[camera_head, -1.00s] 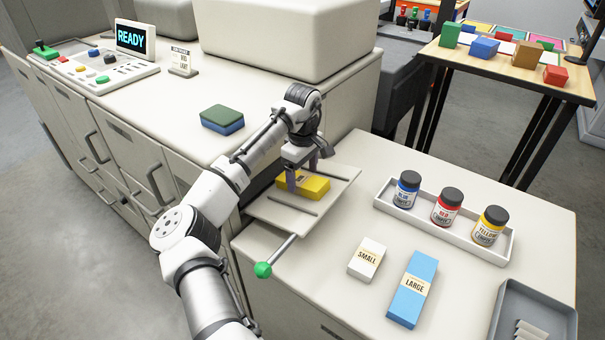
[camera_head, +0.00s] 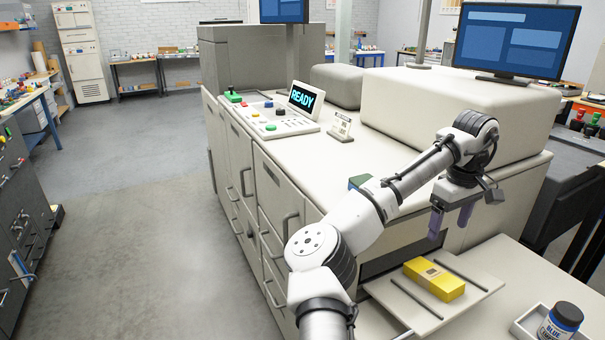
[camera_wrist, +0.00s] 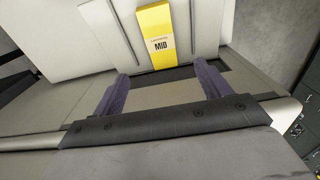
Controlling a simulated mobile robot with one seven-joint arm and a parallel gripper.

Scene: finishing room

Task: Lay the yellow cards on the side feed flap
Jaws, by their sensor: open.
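The yellow cards (camera_head: 435,280), a block with a paper band, lie on the side feed flap (camera_head: 468,297) between its two dark guide rails. In the wrist view the yellow cards (camera_wrist: 157,35) show the word MID on their band. They rest flat, and nothing holds them. My gripper (camera_head: 450,222) is above the flap with its purple fingers apart and empty. In the wrist view my gripper's fingers (camera_wrist: 162,95) are spread with nothing between them, clear of the cards.
The printing machine's top (camera_head: 395,150) carries a control panel (camera_head: 262,112) with a READY screen (camera_head: 302,97), a small sign (camera_head: 340,124) and a partly hidden green and blue block (camera_head: 358,181). A blue-labelled jar (camera_head: 561,324) stands in a tray at lower right. Open floor lies left.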

